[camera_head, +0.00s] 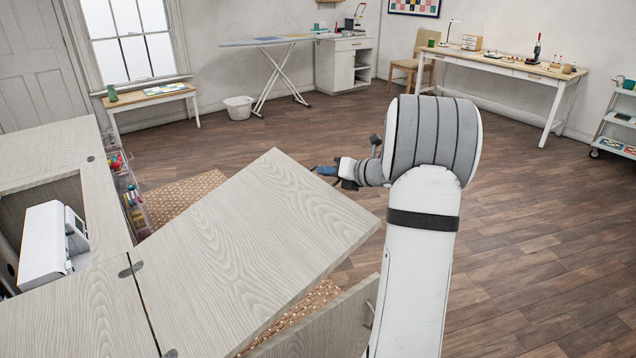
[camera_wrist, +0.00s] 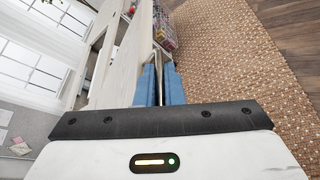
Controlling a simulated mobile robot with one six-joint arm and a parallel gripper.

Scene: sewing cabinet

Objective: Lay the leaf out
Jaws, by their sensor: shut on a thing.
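The leaf (camera_head: 255,240) is a pale wood-grain board hinged to the cabinet top (camera_head: 75,310) along its left side. It stands out past the cabinet's edge at a slant to the top, and its exact angle is hard to tell.
A white sewing machine (camera_head: 45,245) sits in the cabinet's opening. A clear rack of coloured spools (camera_head: 132,200) is on the cabinet's side. A panel with a handle (camera_head: 335,325) stands below the leaf. A woven rug (camera_head: 185,197) lies beneath; the wooden floor at right is clear.

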